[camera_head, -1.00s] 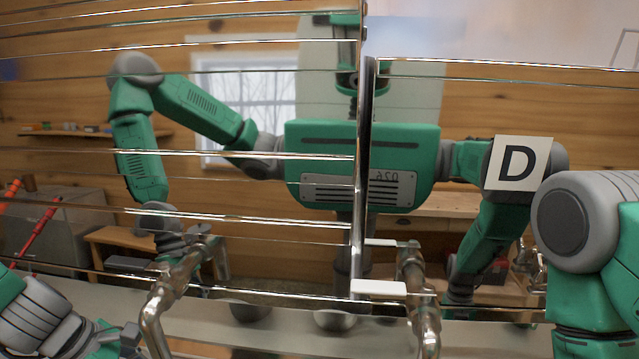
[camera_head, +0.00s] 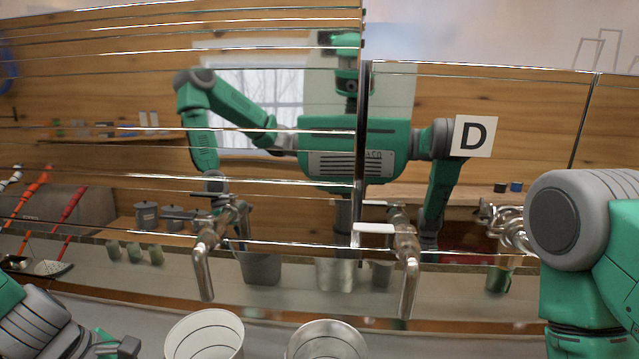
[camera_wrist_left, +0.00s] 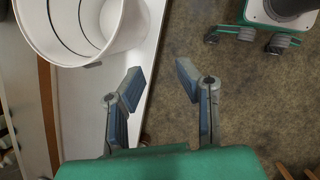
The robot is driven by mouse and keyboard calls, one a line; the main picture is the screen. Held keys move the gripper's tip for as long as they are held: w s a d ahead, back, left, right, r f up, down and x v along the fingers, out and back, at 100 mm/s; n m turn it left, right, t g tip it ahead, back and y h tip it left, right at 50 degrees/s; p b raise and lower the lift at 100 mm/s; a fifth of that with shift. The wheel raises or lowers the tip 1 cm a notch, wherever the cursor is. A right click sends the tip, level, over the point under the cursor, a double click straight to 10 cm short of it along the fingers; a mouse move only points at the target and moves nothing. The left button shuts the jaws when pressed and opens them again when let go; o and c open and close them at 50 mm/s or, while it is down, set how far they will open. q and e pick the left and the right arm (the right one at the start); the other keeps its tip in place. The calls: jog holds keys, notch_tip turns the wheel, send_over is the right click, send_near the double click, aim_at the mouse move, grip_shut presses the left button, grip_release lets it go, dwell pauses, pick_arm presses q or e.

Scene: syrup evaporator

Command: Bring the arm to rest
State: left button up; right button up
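My left arm enters at the lower left of the head view, and its gripper (camera_head: 118,346) is partly cut off at the bottom edge. In the left wrist view the left gripper (camera_wrist_left: 160,78) is open, with nothing between its fingers. A white bucket (camera_wrist_left: 125,35) stands just beyond and left of the fingers, apart from them. The bucket (camera_head: 205,336) also shows at the bottom of the head view. My right arm (camera_head: 575,245) hangs bent at the right of the head view; its gripper is out of the picture.
The shiny evaporator wall (camera_head: 270,85) ahead mirrors my body and the room. Two metal taps (camera_head: 203,265) (camera_head: 408,270) stick out from it. A metal pail (camera_head: 325,342) stands beside the white bucket. A card marked D (camera_head: 474,136) is at the right. Open floor (camera_wrist_left: 240,110) lies right of the fingers.

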pick_arm(q)
jog(key=s+d+f+m+g+y+b, duration=0.1)
jog(key=s+f+m+b, duration=0.5)
jog(key=f, duration=0.8)
jog(key=s+d+f+m+g+y+b, duration=0.1)
jog(key=s+f+m+b, duration=0.5)
jog(key=s+f+m, duration=0.7)
jog(key=d+m+y, duration=0.1)
jog(key=m+y, duration=0.1)
jog(key=m, duration=0.1)
jog(key=shift+d+f, duration=0.4)
pick_arm(e)
notch_tip(320, 180, down, 13)
jog(key=d, duration=0.1)
jog(key=shift+w+f, duration=0.15)
jog(key=shift+w, duration=0.2)
pick_arm(q)
jog(key=shift+a, duration=0.1)
jog(key=shift+a+f, duration=0.15)
jog(key=shift+a, duration=0.1)
pick_arm(e)
jog(key=shift+a, duration=0.25)
pick_arm(q)
jog(key=shift+d, duration=0.25)
pick_arm(e)
jog(key=shift+d, duration=0.2)
